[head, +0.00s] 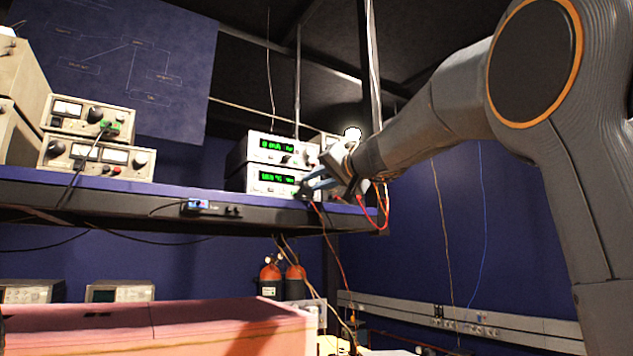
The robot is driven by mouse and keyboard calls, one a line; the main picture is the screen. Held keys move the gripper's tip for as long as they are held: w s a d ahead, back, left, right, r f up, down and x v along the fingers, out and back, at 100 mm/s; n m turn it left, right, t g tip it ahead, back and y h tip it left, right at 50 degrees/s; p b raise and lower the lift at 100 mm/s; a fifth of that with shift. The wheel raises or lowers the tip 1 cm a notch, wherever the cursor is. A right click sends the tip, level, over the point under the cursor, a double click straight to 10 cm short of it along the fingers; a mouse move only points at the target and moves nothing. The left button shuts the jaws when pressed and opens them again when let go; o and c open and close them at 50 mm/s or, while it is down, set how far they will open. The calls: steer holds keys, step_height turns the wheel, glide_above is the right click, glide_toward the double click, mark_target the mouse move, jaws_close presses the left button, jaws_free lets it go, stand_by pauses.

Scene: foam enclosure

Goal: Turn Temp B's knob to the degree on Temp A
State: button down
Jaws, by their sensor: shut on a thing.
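Two white instruments with green lit displays are stacked on the blue shelf, left of my gripper. The upper unit (268,147) and the lower unit (270,179) each show green digits too small to read surely. I cannot read labels that tell which is Temp A or Temp B. My gripper (308,186) reaches in from the right, at the right end of the lower unit's front. Its blue-grey fingers are shut on what seems to be a knob there.
The blue shelf (180,190) carries older beige instruments (97,158) at the left. Red cables (384,212) hang near my wrist. Below stand orange-red cylinders (270,272) and a pink foam wall (150,325). A metal post (374,65) rises behind my arm.

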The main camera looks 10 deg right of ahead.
steer(key=shift+m, duration=0.3)
steer(key=m+b, duration=0.2)
steer(key=shift+f+m, duration=0.1)
steer(key=shift+m, duration=0.2)
steer(key=m, duration=0.4)
steer(key=shift+b, duration=0.4)
steer(key=shift+m, duration=0.3)
steer(key=c, duration=1.6)
jaws_free()
